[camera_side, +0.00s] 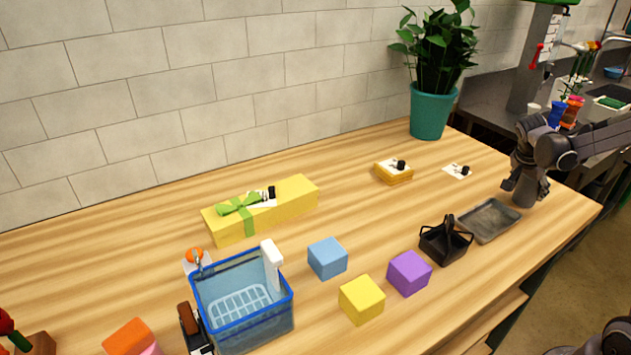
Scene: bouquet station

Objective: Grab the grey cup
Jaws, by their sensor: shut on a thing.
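The grey cup (524,194) is a small dark grey piece at the right end of the wooden table, behind the grey tray. My gripper (526,183) comes in from the right and is shut on the cup. The fingers partly hide the cup, and both are small and dark here. I cannot tell whether the cup touches the table.
A grey tray (489,220) and a black basket (445,241) stand just in front. Purple (409,273), yellow (362,300) and blue (327,258) blocks, a blue bin (245,330) and a yellow gift box (290,204) lie leftward. A potted plant (430,112) stands behind.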

